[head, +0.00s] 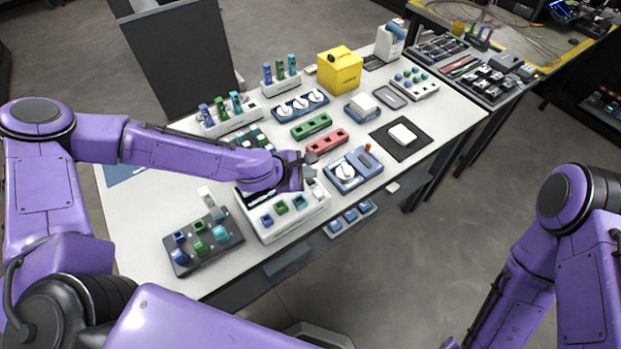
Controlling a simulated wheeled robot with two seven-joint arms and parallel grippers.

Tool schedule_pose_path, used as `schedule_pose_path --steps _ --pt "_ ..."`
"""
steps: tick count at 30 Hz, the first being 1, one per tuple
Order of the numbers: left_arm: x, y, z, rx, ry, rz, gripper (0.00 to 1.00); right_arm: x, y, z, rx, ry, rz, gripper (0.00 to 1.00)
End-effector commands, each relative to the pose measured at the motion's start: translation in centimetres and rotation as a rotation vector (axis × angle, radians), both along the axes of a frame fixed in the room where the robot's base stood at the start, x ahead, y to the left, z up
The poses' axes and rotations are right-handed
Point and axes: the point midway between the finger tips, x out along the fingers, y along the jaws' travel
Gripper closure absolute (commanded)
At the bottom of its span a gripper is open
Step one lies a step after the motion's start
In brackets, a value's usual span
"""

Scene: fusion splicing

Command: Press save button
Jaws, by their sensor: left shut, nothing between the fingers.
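A white device (268,234) sits near the front edge of the white table, with a row of blue, green and teal buttons (283,207) on its front. A dark panel on its top is partly covered by my arm. My left gripper (306,170) is shut and empty, over or beside the far right part of this device. I cannot tell whether its fingertips touch anything. No button label is readable, so I cannot tell which one is the save button. My right arm is at the right of the view, and its gripper is out of view.
A dark board (203,240) with blue and green blocks lies left of the device. A blue unit with a white dial (353,168) and a red bar (327,139) lie to the right. A yellow box (340,70) stands farther back.

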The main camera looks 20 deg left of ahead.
Motion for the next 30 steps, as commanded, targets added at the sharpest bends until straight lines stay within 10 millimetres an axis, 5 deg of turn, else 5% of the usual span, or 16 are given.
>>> schedule_pose_path --steps 16,30 --pt "0.0 0.0 5.1 0.0 -0.001 0.001 1.0 0.0 0.0 4.6 0.0 0.0 0.0 0.43" --pt "0.0 0.0 5.0 0.0 0.0 0.0 1.0 0.0 0.0 4.5 0.0 0.0 0.0 0.43"
